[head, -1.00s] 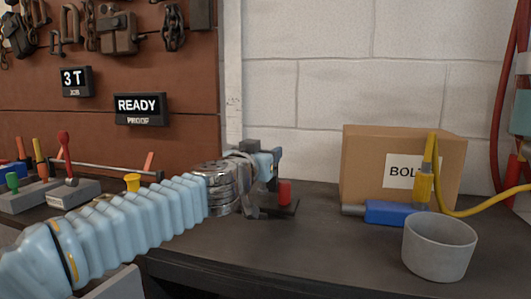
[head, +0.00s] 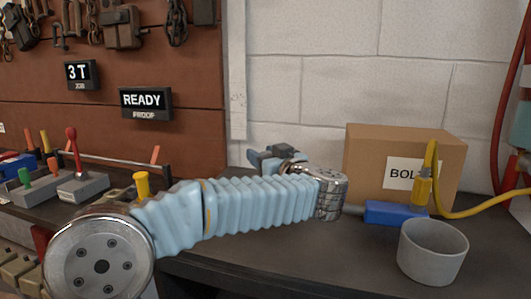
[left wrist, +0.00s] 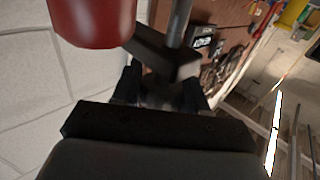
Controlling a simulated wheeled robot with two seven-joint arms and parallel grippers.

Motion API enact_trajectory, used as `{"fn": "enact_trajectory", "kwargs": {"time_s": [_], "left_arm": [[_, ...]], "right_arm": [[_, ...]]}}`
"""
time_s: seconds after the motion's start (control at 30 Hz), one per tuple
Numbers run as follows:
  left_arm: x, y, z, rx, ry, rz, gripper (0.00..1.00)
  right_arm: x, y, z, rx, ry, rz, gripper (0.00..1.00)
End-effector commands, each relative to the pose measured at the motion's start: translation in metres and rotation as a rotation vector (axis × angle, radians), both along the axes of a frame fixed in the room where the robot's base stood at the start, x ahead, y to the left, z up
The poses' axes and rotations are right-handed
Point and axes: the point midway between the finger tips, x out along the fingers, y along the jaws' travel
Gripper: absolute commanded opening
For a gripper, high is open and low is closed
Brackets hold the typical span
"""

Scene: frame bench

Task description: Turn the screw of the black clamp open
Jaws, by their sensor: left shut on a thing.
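My left arm reaches in from the left in the head view, and its wrist bends back over the bench. My left gripper (head: 276,157) is beyond the wrist, small and partly hidden. In the left wrist view, my dark fingers (left wrist: 160,90) are shut on a dark part of the black clamp (left wrist: 168,52). That part looks like its screw, but it is shadowed and hard to make out. A dark bar, a grey rod and a red cylinder (left wrist: 92,18) show just past the fingers. In the head view my arm hides most of the clamp. My right gripper is out of view.
A cardboard box (head: 370,150) stands right of the gripper, with a blue tool (head: 392,212) before it. A grey cup (head: 432,252) stands near the front edge. A yellow cable (head: 475,212) hangs at right. Levers on grey bases (head: 82,188) stand at left.

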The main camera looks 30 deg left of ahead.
Motion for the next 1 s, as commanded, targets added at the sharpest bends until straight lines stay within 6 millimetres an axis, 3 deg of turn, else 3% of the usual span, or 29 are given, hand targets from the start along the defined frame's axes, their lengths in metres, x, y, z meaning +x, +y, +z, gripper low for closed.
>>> {"fn": "enact_trajectory", "kwargs": {"time_s": [0.6, 1.0], "left_arm": [[-0.007, 0.001, 0.0, 0.002, -0.002, 0.568, 0.13], [-0.011, 0.002, 0.0, 0.001, -0.002, 0.786, 0.13]], "right_arm": [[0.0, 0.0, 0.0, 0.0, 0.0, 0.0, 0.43], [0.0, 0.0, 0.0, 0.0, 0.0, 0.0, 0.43]]}}
